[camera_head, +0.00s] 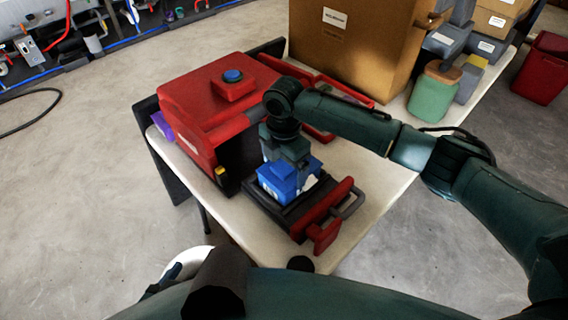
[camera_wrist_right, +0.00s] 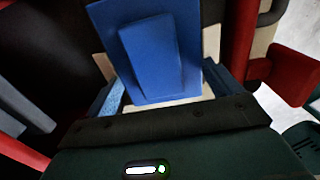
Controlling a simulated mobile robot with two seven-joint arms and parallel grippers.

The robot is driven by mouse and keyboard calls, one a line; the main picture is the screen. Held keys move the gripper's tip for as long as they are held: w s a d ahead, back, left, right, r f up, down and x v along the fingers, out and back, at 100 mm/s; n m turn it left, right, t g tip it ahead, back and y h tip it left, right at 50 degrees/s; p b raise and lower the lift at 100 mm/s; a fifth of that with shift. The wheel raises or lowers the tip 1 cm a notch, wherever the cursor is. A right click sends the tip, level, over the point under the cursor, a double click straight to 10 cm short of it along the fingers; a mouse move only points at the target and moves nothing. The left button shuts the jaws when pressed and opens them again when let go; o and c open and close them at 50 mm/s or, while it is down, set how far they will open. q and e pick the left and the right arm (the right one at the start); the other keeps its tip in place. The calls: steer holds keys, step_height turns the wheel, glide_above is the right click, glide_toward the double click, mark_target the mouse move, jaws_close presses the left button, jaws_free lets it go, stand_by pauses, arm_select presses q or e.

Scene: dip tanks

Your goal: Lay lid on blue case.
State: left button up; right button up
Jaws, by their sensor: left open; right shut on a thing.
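My right gripper (camera_head: 285,158) points down over the drawer tray and is shut on the blue lid (camera_wrist_right: 150,52). The lid is a flat blue plate with a raised block on it, and it fills the upper middle of the right wrist view. In the head view, blue and white parts (camera_head: 288,180) show just under the gripper, on the black tray. The gripper partly hides them, and I cannot tell lid from blue case there, or whether the two touch. My left gripper is not clearly visible.
The black tray has a red front (camera_head: 325,212) with a grey handle. A red machine (camera_head: 205,105) with a blue button stands left of it on the pale table (camera_head: 385,185). A large cardboard box (camera_head: 350,50) and a green jar (camera_head: 434,95) stand behind.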

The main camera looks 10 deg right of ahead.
steer(key=shift+p, duration=0.45)
stand_by(0.5)
steer(key=o, duration=0.7)
steer(key=shift+r, duration=0.1)
steer(key=shift+r+p, duration=0.3)
steer(key=shift+p, duration=0.45)
